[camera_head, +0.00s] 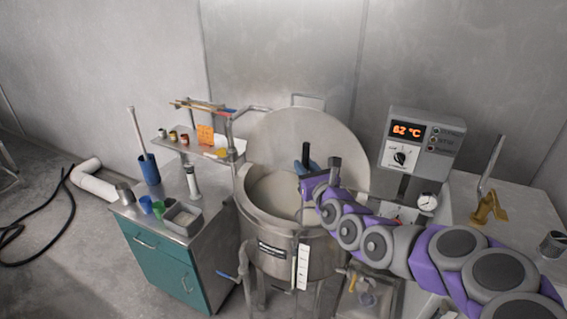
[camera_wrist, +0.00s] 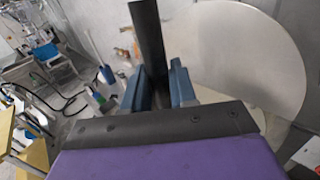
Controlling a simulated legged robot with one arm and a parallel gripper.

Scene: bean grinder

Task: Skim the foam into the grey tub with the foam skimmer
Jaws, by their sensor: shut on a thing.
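My gripper (camera_head: 307,165) is over the right part of the steel kettle (camera_head: 245,205). In the wrist view, its blue fingers (camera_wrist: 158,88) are shut on a flat black handle (camera_wrist: 148,40), which I take to be the foam skimmer's. The skimmer's head is not clearly visible. Pale, greyish-beige contents (camera_head: 272,192) show inside the kettle; I cannot tell foam from liquid at this size. The grey tub (camera_head: 183,218) stands on the cabinet left of the kettle, apart from my gripper.
The teal cabinet (camera_head: 160,262) also bears a blue holder (camera_head: 149,170) with a long-handled tool, and small blue and green cups (camera_head: 157,208). A round lid (camera_head: 300,135) stands raised behind the kettle. A control box (camera_head: 420,140) reads 62 °C. A shelf (camera_head: 190,146) holds small jars.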

